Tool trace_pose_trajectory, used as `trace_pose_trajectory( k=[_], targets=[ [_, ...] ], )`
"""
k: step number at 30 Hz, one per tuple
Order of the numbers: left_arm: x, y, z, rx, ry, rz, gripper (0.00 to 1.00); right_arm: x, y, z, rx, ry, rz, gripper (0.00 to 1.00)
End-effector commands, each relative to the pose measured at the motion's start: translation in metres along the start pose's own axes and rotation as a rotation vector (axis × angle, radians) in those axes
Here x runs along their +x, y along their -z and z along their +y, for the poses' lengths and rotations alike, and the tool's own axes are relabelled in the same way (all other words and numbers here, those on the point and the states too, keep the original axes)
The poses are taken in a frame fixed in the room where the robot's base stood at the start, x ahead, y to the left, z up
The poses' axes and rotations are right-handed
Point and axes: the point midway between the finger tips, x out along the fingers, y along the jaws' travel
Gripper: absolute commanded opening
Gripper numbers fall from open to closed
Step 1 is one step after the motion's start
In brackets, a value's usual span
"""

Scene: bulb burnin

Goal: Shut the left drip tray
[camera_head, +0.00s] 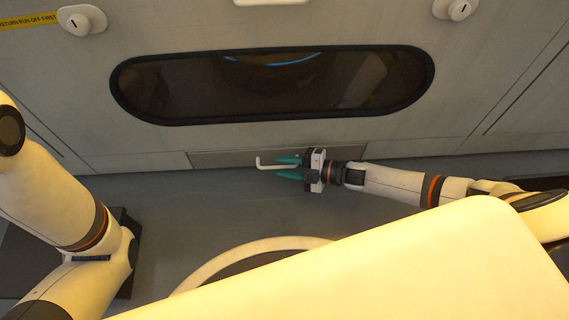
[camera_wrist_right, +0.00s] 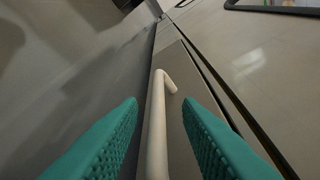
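A grey drip tray front (camera_head: 220,158) lies low on the machine wall, under the long dark window. A pale bar handle (camera_head: 262,162) with a bent end sticks out from it. My right gripper (camera_head: 278,168) is at the handle, its teal fingers apart. In the right wrist view the handle (camera_wrist_right: 157,125) runs between the open fingertips (camera_wrist_right: 160,103), with a gap visible to the right finger. The tray front (camera_wrist_right: 173,65) lies behind it. How far the tray is out I cannot tell. My left arm shows at the left, but its gripper is not visible.
The dark window (camera_head: 270,85) is above the tray, with white knobs (camera_head: 82,20) (camera_head: 455,9) on the wall higher up. The grey floor (camera_head: 210,215) in front of the tray looks clear. A pale curved rim (camera_head: 250,247) shows nearer me.

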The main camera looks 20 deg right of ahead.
Motion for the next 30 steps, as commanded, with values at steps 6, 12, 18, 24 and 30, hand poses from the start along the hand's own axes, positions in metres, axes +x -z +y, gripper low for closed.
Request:
trace_pose_trajectory(
  k=[6,12,18,24,30],
  targets=[
    [0.025,0.011,0.005,0.0,0.0,0.005,0.76,-0.044,-0.002,-0.004,0.002,-0.004,0.006,0.32],
    [0.041,0.018,0.009,0.0,0.0,0.008,0.76,-0.085,-0.001,-0.004,0.001,-0.003,0.006,0.32],
    [0.049,0.021,0.01,0.0,0.0,0.006,0.76,-0.108,0.0,-0.002,0.0,-0.001,0.004,0.32],
    [0.049,0.021,0.01,0.0,0.001,0.006,0.76,-0.113,0.001,-0.001,-0.001,0.001,0.003,0.32],
    [0.049,0.02,0.01,0.0,0.001,0.005,0.76,-0.113,0.001,-0.001,-0.001,0.0,0.003,0.32]
  ],
)
